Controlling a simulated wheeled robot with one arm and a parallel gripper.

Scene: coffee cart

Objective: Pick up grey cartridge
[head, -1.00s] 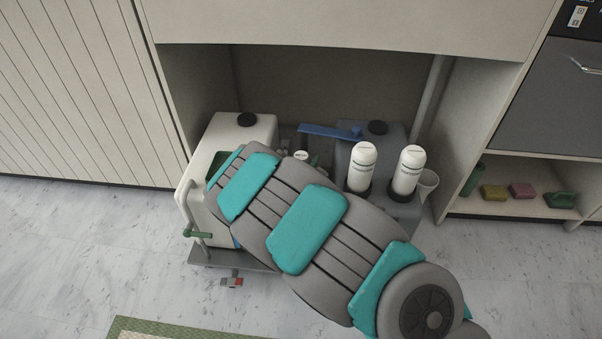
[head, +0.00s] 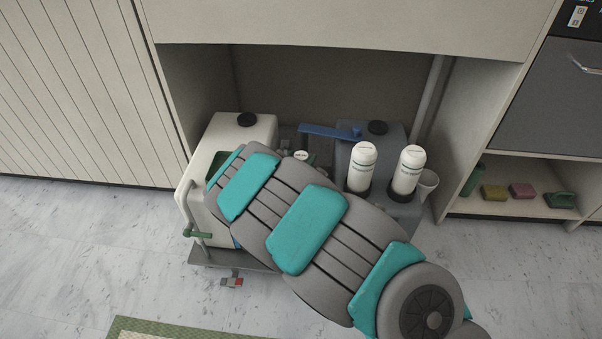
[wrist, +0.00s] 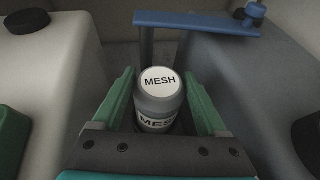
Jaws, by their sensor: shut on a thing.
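The grey cartridge (wrist: 158,102) stands between the fingers in the wrist view, with a white top marked MESH and a white label on its side. My gripper (wrist: 166,105) has green fingers, one on each side of the cartridge, and is shut on it. Its lower part is hidden by my gripper's body. In the head view my arm covers the gripper and most of the cartridge; a small white round top (head: 301,155) shows just beyond the arm, between the two tanks.
A white tank (head: 245,130) stands left and a blue-grey tank (head: 355,137) right, close around the gripper. A blue bar (head: 325,131) crosses behind the cartridge. The cabinet's top panel (head: 340,25) overhangs the bay.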

